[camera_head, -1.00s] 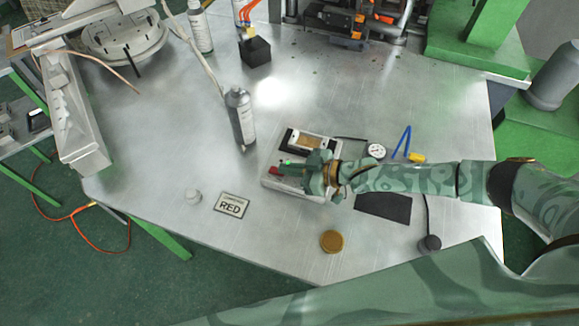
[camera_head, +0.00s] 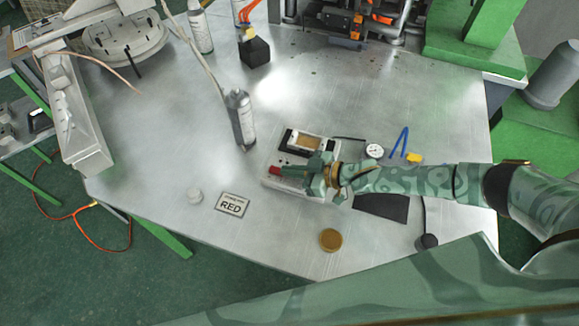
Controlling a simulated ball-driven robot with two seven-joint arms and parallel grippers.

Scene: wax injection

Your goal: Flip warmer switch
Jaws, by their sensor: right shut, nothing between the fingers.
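The warmer (camera_head: 272,184) is a pale box on the metal table, with a dark-framed amber window (camera_head: 303,142) on its top. Its red switch (camera_head: 286,171) shows near its left front part. My right gripper (camera_head: 308,168) is shut and empty, low over the front of the warmer, with its tips by the right side of the red switch. Whether they touch it I cannot tell. The gripper and wrist hide part of the warmer's front right. My left gripper is not in view.
A grey bottle (camera_head: 240,118) stands behind and left of the warmer. A round dial (camera_head: 374,151) and a dark mat (camera_head: 382,208) are to the right.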

